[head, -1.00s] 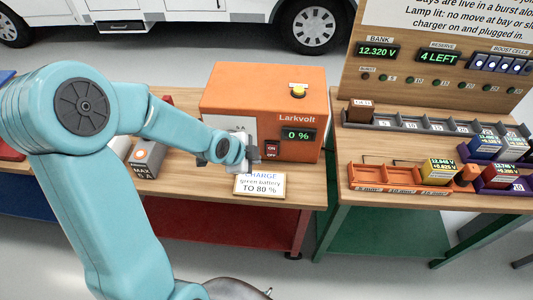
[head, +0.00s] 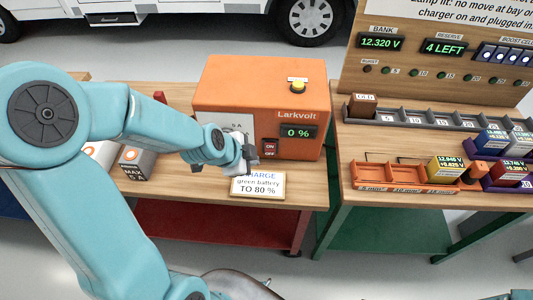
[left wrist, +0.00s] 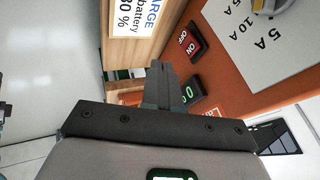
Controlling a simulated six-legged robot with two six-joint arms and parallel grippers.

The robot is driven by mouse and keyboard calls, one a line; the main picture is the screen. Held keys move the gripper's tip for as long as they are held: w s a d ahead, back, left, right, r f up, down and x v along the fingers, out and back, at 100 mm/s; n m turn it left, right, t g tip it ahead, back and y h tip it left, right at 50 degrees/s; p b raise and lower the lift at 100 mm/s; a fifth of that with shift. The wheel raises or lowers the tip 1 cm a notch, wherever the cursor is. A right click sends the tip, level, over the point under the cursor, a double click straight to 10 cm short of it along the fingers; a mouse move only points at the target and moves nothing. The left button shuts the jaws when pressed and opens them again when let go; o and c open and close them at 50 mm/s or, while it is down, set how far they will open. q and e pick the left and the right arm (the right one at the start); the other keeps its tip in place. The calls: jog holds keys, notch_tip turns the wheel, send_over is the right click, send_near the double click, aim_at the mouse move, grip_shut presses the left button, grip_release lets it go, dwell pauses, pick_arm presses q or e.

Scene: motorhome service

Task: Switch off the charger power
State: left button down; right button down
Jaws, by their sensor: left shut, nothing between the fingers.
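The orange Larkvolt charger (head: 235,97) stands on the wooden bench, and its display (head: 299,132) reads 0 %. Its red ON/OFF switch (head: 270,148) is on the front, left of and below the display. In the left wrist view the switch (left wrist: 191,42) shows plainly; I cannot tell which half is pressed in. My left gripper (head: 251,160) is shut and empty, close in front of the charger, just left of and below the switch. In the left wrist view its fingertips (left wrist: 167,70) are beside the switch, with no visible contact. My right gripper is not in view.
A sign (head: 258,186) about charging the green battery to 80 % stands below the gripper at the bench's front edge. A grey dial panel (left wrist: 258,40) is beside the switch. A yellow button (head: 298,86) tops the charger. An orange tray (head: 385,176) is on the right bench.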

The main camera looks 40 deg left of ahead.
pick_arm(q)
jog(key=b, duration=0.2)
send_near(272, 155)
jog(key=d+f, duration=0.2)
jog(key=f, duration=0.1)
jog(key=d+f, duration=0.1)
jog(key=f, duration=0.1)
jog(key=shift+s, duration=0.15)
jog(key=shift+w+a, duration=0.75)
jog(key=shift+w, duration=0.3)
jog(key=shift+w+a+f, duration=0.1)
jog(key=shift+w+a, duration=0.25)
jog(key=shift+w, duration=0.2)
jog(key=shift+w+a+f+t+b, duration=0.15)
jog(key=shift+f+t+b, duration=0.2)
jog(key=shift+b, duration=0.25)
jog(key=shift+r, duration=0.25)
jog(key=shift+p, duration=0.3)
